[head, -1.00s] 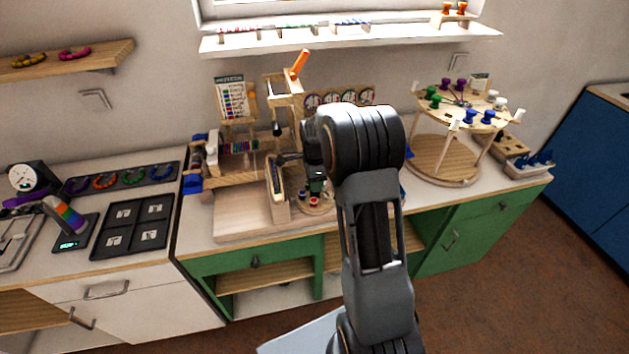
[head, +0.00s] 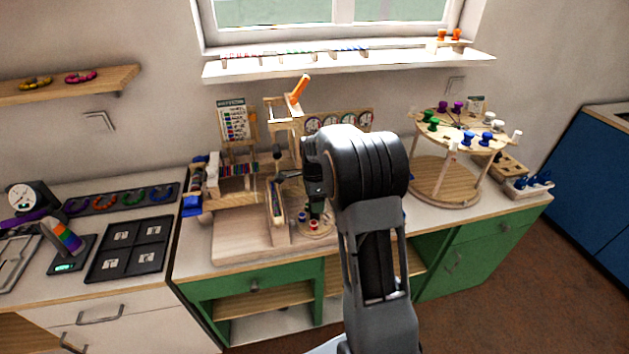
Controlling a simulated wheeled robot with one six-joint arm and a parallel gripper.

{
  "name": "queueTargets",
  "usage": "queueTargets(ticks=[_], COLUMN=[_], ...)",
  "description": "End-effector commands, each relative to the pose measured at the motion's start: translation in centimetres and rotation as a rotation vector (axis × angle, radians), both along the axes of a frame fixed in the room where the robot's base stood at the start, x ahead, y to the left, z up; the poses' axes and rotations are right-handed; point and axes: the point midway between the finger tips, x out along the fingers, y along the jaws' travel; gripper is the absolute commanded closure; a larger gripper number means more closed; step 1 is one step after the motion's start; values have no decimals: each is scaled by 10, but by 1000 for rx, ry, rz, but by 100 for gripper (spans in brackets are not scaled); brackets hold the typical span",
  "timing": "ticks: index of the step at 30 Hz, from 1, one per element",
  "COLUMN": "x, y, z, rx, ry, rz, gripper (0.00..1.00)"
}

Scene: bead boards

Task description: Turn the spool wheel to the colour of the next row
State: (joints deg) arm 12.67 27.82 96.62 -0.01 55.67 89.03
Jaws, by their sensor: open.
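The spool wheel (head: 460,130) is a round wooden top on posts above a round base (head: 445,180), at the right of the counter. Green (head: 430,116), purple (head: 457,107), white (head: 489,117) and blue (head: 467,138) spools stand around its rim, with the blue ones on the near side. A pattern card (head: 234,122) with coloured rows stands at the back left, behind the bead frame (head: 234,170). My gripper (head: 316,208) is open, low over a small round wooden disc (head: 314,229) with coloured pieces, well left of the wheel. My arm partly hides its fingers.
A wooden stand with an orange handle (head: 299,88) rises just left of my gripper. A row of round dials (head: 339,121) stands behind. A tray with blue pieces (head: 528,188) sits right of the wheel. The wooden board (head: 240,238) in front is bare.

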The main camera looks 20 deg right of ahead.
Motion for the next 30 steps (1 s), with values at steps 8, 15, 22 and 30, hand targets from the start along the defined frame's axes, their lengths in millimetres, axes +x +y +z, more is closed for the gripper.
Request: queueTargets(ticks=[8,15,22,30], x=[1,1,0,0], y=[0,0,0,0], z=[59,98,116,119], rx=[-1,-1,0,0], ry=[-5,-4,-2,-1], rz=[0,0,0,0], gripper=[32,32,32,32])
